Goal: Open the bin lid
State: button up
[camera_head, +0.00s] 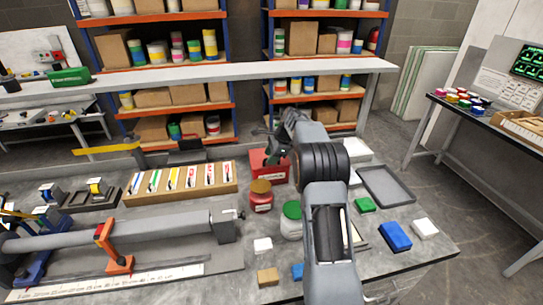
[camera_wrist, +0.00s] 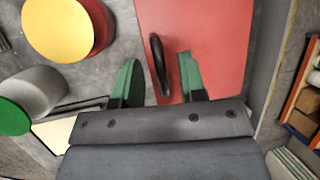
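The red bin (camera_head: 257,168) stands on the workbench, with my arm reaching over its right side. In the wrist view its flat red lid (camera_wrist: 215,40) fills the upper right, with a dark curved handle (camera_wrist: 156,68) near its left edge. My gripper (camera_wrist: 160,60) has its two green fingers spread apart. The handle appears between them, the right finger over the lid and the left finger beyond the lid's left edge. I cannot tell whether either finger touches the handle. In the head view my gripper (camera_head: 276,150) is small and dark above the bin, and the handle is hidden.
A red jar with a yellow-orange lid (camera_head: 261,188) and a jar with a green lid (camera_head: 292,210) stand close in front of the bin. A wooden rack (camera_head: 152,199) lies to the left. A grey tray (camera_head: 386,186) and small blocks lie to the right.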

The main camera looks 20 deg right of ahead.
jog(key=shift+c, duration=0.2)
grip_shut()
jog(key=shift+r, duration=0.1)
